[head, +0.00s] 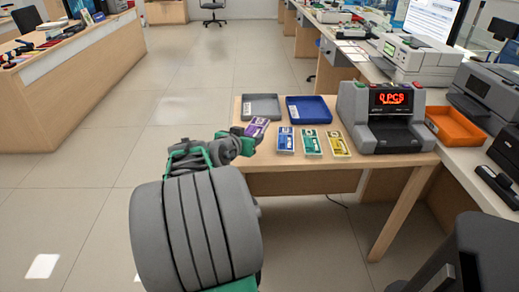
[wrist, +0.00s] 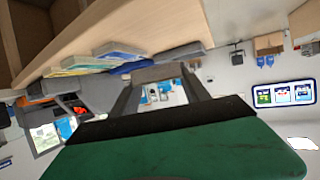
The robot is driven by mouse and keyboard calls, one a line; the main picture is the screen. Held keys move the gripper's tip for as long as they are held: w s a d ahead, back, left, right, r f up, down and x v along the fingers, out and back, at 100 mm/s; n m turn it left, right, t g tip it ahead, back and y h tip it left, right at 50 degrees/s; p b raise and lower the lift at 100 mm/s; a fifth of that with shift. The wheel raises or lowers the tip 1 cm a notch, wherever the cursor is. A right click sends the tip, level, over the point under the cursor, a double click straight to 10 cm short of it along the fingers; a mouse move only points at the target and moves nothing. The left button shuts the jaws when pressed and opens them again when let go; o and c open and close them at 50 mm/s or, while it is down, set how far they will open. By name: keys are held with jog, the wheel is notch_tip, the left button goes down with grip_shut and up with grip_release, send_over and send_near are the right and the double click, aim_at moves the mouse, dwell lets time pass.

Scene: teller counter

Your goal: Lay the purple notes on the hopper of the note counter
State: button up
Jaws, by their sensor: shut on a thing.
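The purple notes (head: 257,126) are a small strapped bundle, gripped at the left edge of the small wooden table in the head view. My gripper (head: 247,142) is shut on them, beside the grey tray and a little left of the loose bundles. In the wrist view my gripper's fingers (wrist: 160,90) reach forward, with a greyish edge between their tips; no purple shows there. The note counter (head: 353,115) is a grey machine with a red lit display at the table's right side. Its hopper is hard to make out at this size.
Blue, green and yellow note bundles (head: 312,144) lie between my gripper and the counter. Behind them are a grey tray (head: 262,99) and a blue tray (head: 309,101). An orange tray (head: 456,124) stands right of the counter. The floor left of the table is clear.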

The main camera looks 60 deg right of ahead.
aim_at(256, 155)
jog(key=d+f, duration=0.1)
jog(key=f, duration=0.1)
jog(key=d+f, duration=0.1)
jog(key=f, duration=0.1)
jog(key=d+f+b, duration=0.1)
jog(key=f, duration=0.1)
jog(key=shift+s+f, duration=0.25)
jog(key=shift+s, duration=0.15)
jog(key=shift+f, duration=0.3)
jog(key=o, duration=1.2)
jog(key=shift+c, duration=0.2)
jog(key=o, duration=0.4)
jog(key=shift+o, duration=0.2)
jog(key=shift+r, duration=0.1)
